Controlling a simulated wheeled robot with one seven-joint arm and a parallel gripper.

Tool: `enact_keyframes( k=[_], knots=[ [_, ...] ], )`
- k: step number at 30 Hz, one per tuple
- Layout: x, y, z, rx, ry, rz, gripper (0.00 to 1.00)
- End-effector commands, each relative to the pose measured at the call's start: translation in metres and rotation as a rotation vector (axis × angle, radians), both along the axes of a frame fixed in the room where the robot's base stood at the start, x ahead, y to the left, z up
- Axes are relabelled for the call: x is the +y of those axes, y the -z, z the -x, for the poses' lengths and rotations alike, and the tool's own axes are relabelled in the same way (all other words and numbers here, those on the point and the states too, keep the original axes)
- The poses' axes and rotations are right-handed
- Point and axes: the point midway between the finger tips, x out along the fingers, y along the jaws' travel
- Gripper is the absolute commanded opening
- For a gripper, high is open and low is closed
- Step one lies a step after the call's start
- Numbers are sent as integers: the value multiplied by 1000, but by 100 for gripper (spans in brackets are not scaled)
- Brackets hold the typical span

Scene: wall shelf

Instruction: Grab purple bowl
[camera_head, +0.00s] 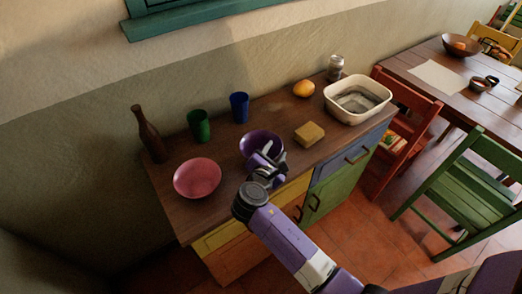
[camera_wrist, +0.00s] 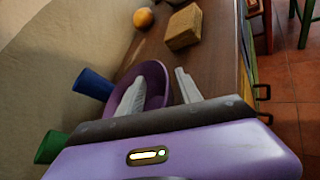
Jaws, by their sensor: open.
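The purple bowl (camera_head: 261,142) stands on the wooden top of the cabinet, near the middle. My gripper (camera_head: 268,161) is at the bowl's near side and hides part of it. In the wrist view the purple bowl (camera_wrist: 155,80) lies beyond my gripper (camera_wrist: 158,88). One finger overlaps the inside of the bowl and the other finger is outside its right side, so the rim shows between them. The gripper is open. I cannot tell whether a finger touches the bowl.
A pink bowl (camera_head: 197,178), brown bottle (camera_head: 150,134), green cup (camera_head: 199,126) and blue cup (camera_head: 239,107) stand left and behind. A sponge-like block (camera_head: 309,134), orange fruit (camera_head: 303,88), can (camera_head: 335,68) and white basin (camera_head: 357,101) are to the right. Chairs stand beyond the cabinet.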

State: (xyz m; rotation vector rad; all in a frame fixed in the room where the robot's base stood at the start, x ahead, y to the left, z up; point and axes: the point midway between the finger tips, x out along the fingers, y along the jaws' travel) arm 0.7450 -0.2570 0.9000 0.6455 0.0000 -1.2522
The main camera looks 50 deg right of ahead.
Motion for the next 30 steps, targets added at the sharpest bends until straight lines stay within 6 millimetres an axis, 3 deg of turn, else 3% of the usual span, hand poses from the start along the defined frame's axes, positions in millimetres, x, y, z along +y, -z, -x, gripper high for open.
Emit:
enact_keyframes(
  k=[8, 12, 15, 30],
  knots=[
    [-3, 2, -1, 0, 1, 0, 42],
    [-3, 1, -1, 0, 1, 0, 14],
    [-3, 2, -1, 0, 1, 0, 0],
    [-3, -2, 0, 2, 2, 1, 0]
  ],
)
